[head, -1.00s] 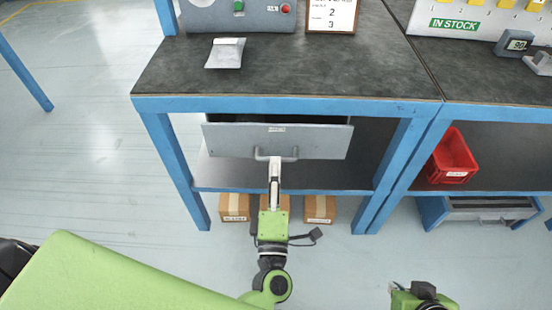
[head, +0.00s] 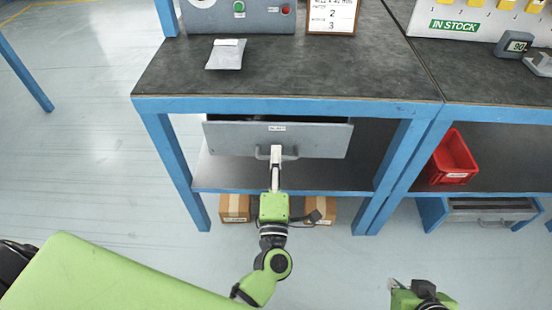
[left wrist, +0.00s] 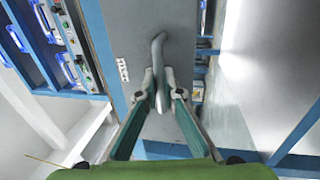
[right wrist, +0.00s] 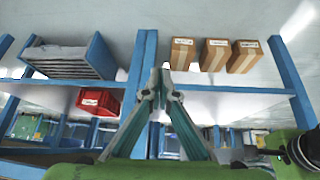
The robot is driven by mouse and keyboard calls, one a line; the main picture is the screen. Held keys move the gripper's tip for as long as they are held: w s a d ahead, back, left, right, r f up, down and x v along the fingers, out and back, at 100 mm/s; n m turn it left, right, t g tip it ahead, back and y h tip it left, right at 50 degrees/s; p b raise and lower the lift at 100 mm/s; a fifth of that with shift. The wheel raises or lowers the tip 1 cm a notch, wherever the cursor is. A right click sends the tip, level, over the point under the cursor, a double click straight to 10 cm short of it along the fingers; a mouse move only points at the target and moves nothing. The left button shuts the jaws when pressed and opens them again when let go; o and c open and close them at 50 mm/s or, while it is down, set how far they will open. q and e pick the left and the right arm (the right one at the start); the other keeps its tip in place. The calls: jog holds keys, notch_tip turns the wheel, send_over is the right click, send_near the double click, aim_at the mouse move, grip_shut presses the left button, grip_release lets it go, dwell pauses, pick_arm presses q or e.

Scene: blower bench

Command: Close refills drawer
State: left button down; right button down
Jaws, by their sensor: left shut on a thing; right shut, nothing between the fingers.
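The grey drawer (head: 232,138) under the left bench stands partly open, with a dark gap showing above its labelled front. I cannot read the label. My left gripper (head: 276,153) is shut on the drawer's bar handle (head: 261,152). In the left wrist view the fingers (left wrist: 159,82) close around the curved handle (left wrist: 158,48) against the drawer front (left wrist: 120,30). The drawer's inside is mostly hidden. My right gripper (head: 392,285) is low at the right, away from the drawer; in the right wrist view its fingers (right wrist: 160,80) are shut and empty.
The blue-framed bench (head: 290,72) holds a silver pouch (head: 226,56). Cardboard boxes (head: 235,207) stand beneath the lower shelf. The floor at left is clear.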

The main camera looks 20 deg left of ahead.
pick_arm(q)
jog(key=x, duration=0.3)
jog(key=shift+w+f, duration=0.1)
jog(key=shift+f, duration=0.1)
pick_arm(e)
jog(key=shift+s+d+f+g, duration=0.15)
jog(key=shift+s+f+g, duration=0.1)
jog(key=shift+s, duration=0.25)
jog(key=shift+s+d+f+g, duration=0.15)
jog(key=shift+s+g, duration=0.1)
jog(key=shift+s, duration=0.25)
pick_arm(q)
jog(key=c, duration=2.2)
grip_release()
jog(key=shift+w, duration=0.1)
pick_arm(e)
jog(key=shift+w, duration=0.1)
